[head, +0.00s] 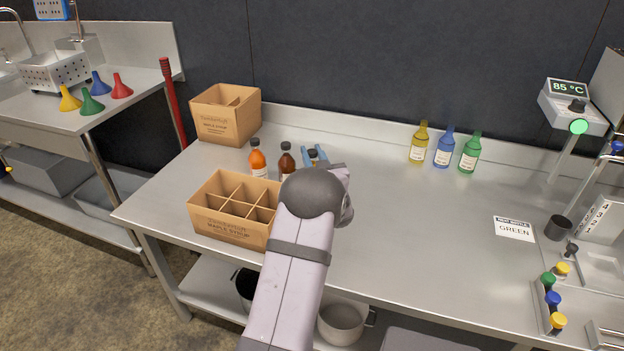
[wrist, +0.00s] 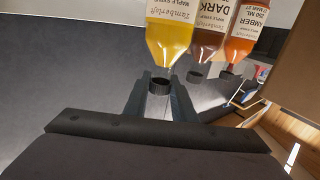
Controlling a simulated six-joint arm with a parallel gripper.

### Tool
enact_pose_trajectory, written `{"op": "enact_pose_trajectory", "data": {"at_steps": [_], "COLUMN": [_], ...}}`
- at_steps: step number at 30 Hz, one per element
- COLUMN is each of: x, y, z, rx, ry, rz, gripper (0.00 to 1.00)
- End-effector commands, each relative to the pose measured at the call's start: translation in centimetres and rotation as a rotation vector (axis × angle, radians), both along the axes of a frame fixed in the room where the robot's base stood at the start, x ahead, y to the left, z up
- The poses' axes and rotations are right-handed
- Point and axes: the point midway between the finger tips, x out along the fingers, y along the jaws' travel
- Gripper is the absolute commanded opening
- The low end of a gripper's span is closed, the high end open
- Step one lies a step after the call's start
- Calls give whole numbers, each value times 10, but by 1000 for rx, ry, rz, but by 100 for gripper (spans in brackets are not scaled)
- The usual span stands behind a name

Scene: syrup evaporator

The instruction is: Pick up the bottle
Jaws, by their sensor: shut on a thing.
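My gripper (head: 314,152) is shut on the black cap of a bottle of yellow syrup (wrist: 168,40). The wrist view shows this bottle upside down, with its cap between the two fingers (wrist: 163,98). In the head view my arm hides most of it. A dark syrup bottle (head: 286,162) and an amber bottle (head: 258,162) stand upright to its left. They also show in the wrist view, dark (wrist: 208,30) and amber (wrist: 243,35). I cannot tell whether the held bottle touches the table.
A divided cardboard crate (head: 228,228) stands in front of the bottles; its visible compartments look empty. Another crate (head: 228,125) stands behind. Yellow (head: 419,146), blue (head: 445,150) and green (head: 470,155) bottles stand at the back. A card (head: 513,229) reads GREEN. The table's middle is clear.

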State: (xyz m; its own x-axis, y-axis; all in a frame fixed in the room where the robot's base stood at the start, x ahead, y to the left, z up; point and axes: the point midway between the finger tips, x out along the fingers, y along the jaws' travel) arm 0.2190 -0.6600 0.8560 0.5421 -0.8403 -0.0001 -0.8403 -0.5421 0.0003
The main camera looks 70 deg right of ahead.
Motion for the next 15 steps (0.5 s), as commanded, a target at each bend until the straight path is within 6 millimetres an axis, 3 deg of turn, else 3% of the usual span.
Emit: {"op": "enact_pose_trajectory", "data": {"at_steps": [15], "x": [0], "y": [-1], "z": [5], "rx": [-7], "ry": [-2], "rz": [0], "gripper": [0]}}
